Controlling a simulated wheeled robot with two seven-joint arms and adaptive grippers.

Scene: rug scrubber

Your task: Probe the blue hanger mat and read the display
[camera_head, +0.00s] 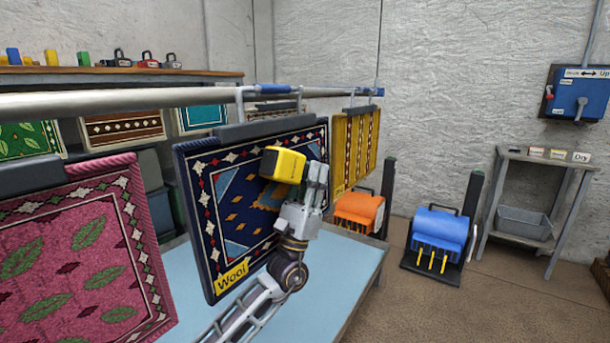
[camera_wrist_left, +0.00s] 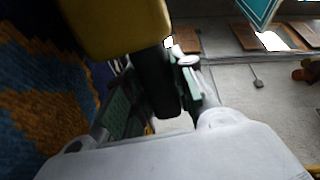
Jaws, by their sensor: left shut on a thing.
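The blue hanger mat (camera_head: 231,238), dark blue with a patterned field and a yellow "Wool" tag, hangs from the rail in the head view. My left gripper (camera_head: 300,180) is in front of it, shut on a yellow probe meter (camera_head: 284,164). The meter's yellow body (camera_wrist_left: 115,22) shows at the top of the left wrist view, with the mat (camera_wrist_left: 45,95) close at left. I cannot tell whether the meter touches the mat. Its display is not readable in either view. My right gripper is not in view.
A pink mat (camera_head: 75,250) hangs at left and a yellow mat (camera_head: 356,145) at right on the same rail (camera_head: 190,98). A light blue table (camera_head: 345,262) lies below. Orange and blue scrubbers (camera_head: 440,235) and a side stand (camera_head: 545,157) are at right.

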